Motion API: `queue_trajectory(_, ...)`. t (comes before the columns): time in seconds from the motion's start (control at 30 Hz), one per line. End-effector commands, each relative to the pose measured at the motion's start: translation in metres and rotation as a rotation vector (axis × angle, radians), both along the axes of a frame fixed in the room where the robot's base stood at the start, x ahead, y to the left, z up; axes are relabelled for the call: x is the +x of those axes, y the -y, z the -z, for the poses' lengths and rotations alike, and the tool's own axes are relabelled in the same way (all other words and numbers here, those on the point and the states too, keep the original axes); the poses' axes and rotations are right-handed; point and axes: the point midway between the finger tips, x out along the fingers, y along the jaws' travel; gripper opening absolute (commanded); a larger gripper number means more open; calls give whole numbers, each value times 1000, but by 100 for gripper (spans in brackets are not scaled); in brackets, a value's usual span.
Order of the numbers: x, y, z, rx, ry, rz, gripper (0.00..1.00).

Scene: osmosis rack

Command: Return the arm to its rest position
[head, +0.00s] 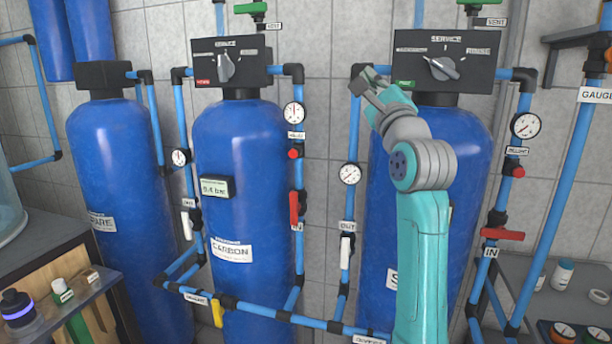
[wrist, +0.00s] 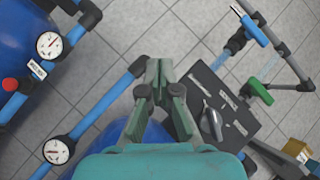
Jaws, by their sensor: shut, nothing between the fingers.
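My gripper (head: 370,82) is shut and empty at the end of my raised teal arm. In the head view it is in front of the left end of the right tank's black control head (head: 450,68). In the wrist view my gripper (wrist: 158,75) shows its fingers together, with the control head (wrist: 222,105) and its grey knob (wrist: 211,122) just to the right. I cannot tell whether the gripper touches the control head. The arm hides part of the right blue tank (head: 470,150).
The middle tank (head: 240,150) and left tank (head: 118,170) stand alongside. Blue pipes with gauges (head: 350,173) and a red valve handle (head: 500,234) flank my arm. A shelf with small bottles (head: 562,274) is at the lower right; a counter (head: 30,250) is at the lower left.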

Motion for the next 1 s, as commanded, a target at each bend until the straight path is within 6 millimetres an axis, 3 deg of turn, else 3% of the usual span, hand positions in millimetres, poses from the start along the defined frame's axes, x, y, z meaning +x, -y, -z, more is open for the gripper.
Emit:
queue_trajectory(0.03,3,1,25,-25,-14,19,0)
queue_trajectory(0.23,3,8,123,-155,-52,114,0)
queue_trajectory(0.47,-15,16,231,-320,-95,216,0)
queue_trajectory(0.77,-64,26,358,-553,-154,328,0)
queue_trajectory(1.0,-120,34,445,-749,-198,400,0)
